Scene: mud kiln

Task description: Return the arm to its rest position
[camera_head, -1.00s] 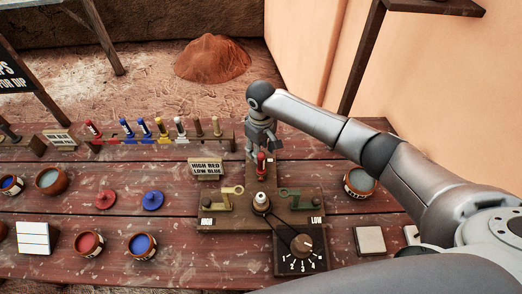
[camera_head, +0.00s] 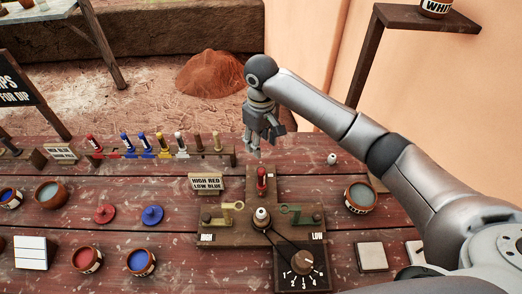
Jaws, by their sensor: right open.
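My right arm (camera_head: 345,125) comes in from the right and reaches over the back edge of the table. Its gripper (camera_head: 258,145) is open and empty, pointing down above and behind a wooden control board (camera_head: 230,236). A red-handled lever (camera_head: 262,180) stands upright on the board, just in front of the gripper and apart from it. The board also carries a brass lever (camera_head: 232,206), a green lever (camera_head: 297,210), a white-topped knob (camera_head: 261,216) and a numbered dial (camera_head: 302,262). My left gripper is not in view.
A rack of coloured tools (camera_head: 160,150) lines the table's back edge. A "HIGH RED LOW BLUE" sign (camera_head: 207,184) stands left of the board. Paint pots, including a blue one (camera_head: 141,263), and a grey-filled pot (camera_head: 359,197) stand around it. A wall (camera_head: 430,80) rises behind right.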

